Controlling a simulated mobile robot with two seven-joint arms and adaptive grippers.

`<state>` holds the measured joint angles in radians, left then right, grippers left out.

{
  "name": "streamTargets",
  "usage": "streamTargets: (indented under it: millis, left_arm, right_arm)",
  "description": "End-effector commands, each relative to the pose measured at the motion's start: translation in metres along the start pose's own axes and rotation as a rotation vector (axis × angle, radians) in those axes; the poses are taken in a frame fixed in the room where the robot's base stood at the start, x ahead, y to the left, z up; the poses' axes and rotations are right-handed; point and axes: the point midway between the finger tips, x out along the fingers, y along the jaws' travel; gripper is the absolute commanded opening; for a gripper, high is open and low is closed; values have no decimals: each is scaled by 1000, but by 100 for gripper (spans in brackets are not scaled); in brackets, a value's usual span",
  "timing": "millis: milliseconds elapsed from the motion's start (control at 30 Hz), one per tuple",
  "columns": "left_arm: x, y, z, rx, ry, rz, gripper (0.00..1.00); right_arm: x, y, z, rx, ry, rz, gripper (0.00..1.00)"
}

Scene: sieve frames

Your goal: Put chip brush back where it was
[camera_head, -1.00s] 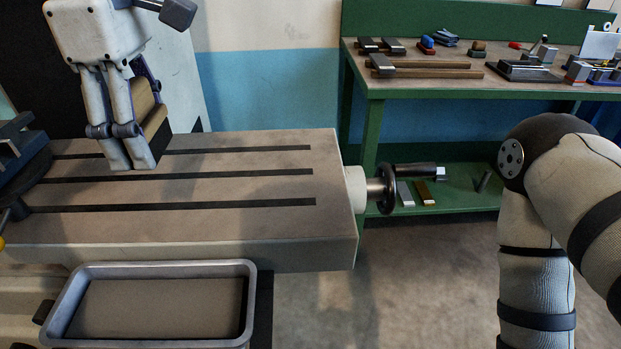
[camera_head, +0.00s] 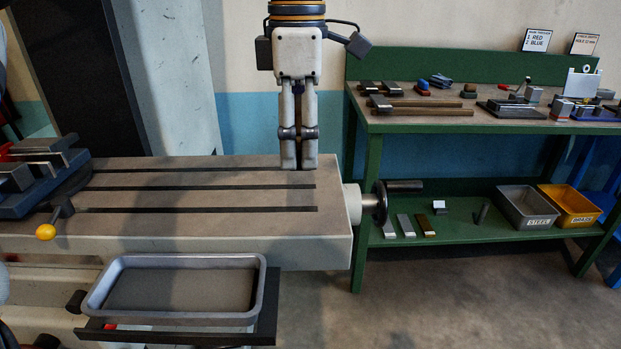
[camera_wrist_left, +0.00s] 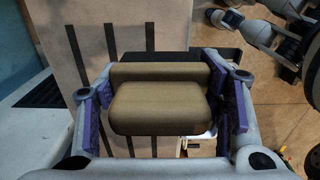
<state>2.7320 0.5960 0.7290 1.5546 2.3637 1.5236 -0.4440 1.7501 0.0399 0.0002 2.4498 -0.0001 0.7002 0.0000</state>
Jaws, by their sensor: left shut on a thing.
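My left gripper (camera_head: 299,165) points down at the back right end of the slotted machine table (camera_head: 200,221). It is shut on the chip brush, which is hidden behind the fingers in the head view. In the left wrist view the chip brush (camera_wrist_left: 155,106) shows as a tan block with a rounded tan bar and a dark part beyond it. It lies between the purple-padded fingers. Whether the brush touches the table cannot be told. My right gripper is out of view.
A grey tray (camera_head: 262,284) stands in front of the table. A handwheel (camera_head: 380,204) juts from the table's right end. Behind it is a green bench (camera_head: 400,127) with tools; its lower shelf holds small blocks, a steel bin (camera_head: 527,222) and a yellow brass bin (camera_head: 572,220).

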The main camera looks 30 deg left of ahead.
Motion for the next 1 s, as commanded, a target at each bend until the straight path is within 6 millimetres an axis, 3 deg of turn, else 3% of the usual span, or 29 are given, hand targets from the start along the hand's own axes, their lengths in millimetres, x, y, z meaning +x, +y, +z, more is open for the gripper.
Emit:
streamTargets:
  millis: [100,433,600,967,1000]
  left_arm:
    - [25,32,1,0,5,-8,36]
    - [75,73,1,2,5,-6,36]
    - [97,72,1,4,-1,1,36]
    - [102,71,1,3,-1,2,36]
    - [103,71,1,4,-1,2,66]
  right_arm:
    - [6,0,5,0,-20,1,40]
    - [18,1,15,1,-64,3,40]
    - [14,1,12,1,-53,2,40]
    - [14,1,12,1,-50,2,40]
    - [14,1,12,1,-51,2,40]
